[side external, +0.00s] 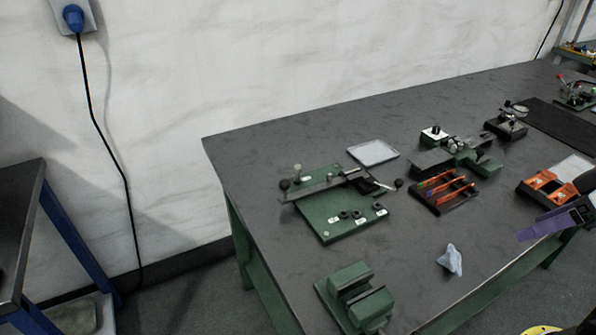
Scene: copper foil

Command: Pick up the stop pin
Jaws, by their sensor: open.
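My gripper (530,231) shows at the right edge as a purple and dark part, over the table's front right side. Its jaws are open, and I see nothing held in them. I cannot tell for sure which part is the stop pin. A green base plate (325,225) with a dark bar across it lies at the table's left. A small pale-topped pin (297,168) stands at its back left. Several small black round parts (343,214) sit along its front right, beside white labels. My gripper is well to the right of this plate.
The front middle has free room.

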